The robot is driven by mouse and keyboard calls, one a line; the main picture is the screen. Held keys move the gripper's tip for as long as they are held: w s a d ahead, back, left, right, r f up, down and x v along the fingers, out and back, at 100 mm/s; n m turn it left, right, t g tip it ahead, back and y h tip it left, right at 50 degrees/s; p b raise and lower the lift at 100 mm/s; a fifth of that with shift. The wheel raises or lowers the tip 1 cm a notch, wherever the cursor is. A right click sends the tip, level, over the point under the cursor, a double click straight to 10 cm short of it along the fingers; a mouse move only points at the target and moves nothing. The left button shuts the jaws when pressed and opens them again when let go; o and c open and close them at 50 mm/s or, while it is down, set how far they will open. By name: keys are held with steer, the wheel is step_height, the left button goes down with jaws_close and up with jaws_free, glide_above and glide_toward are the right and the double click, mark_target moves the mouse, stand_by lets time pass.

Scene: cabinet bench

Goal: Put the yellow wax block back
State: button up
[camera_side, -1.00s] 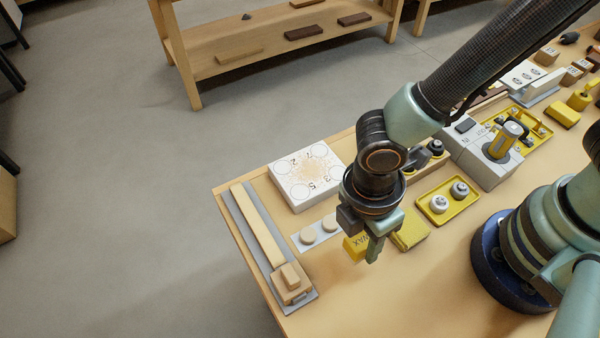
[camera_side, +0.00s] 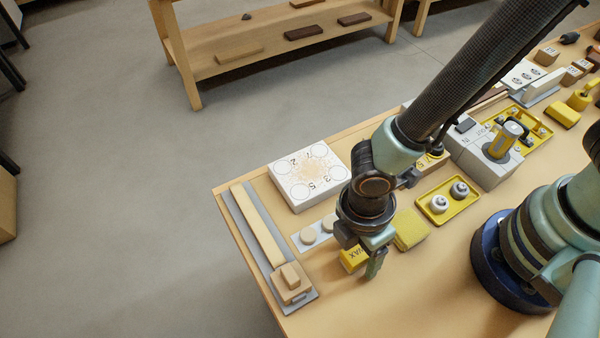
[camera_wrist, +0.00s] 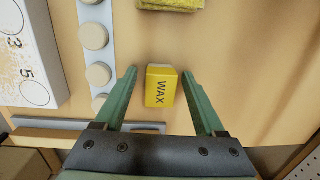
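The yellow wax block (camera_side: 352,259), marked WAX, rests on the bench below my gripper (camera_side: 361,266). It also shows in the wrist view (camera_wrist: 161,88), between the two green fingers of my gripper (camera_wrist: 159,74). The fingers are open, with a gap on each side of the block. In the side view one finger stands in front of the block's right side and the far finger is mostly hidden.
A pale strip with round pads (camera_wrist: 98,75) lies left of the block in the wrist view. A white numbered box (camera_side: 308,175), a yellow cloth-like pad (camera_side: 410,229) and a yellow tray (camera_side: 447,215) are nearby. A wooden bar on a grey plate (camera_side: 307,296) lies at the bench's left edge.

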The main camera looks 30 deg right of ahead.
mark_target(353, 253)
step_height(353, 253, up, 12)
steer(key=a, duration=0.1)
steer(key=w+d+r+m+t+y, duration=0.2)
steer(key=w+d+r+m+t, duration=0.1)
steer(key=w+d+r+m, duration=0.6)
steer(key=w+d+r+m+t, duration=0.1)
steer(key=d+m, duration=0.3)
steer(key=d, duration=0.4)
steer(key=w+d+r+m+t+h, duration=0.1)
steer(key=w+d+r+m+t, duration=0.1)
steer(key=d+m, duration=0.3)
steer(key=d, duration=0.3)
steer(key=shift+r, duration=0.3)
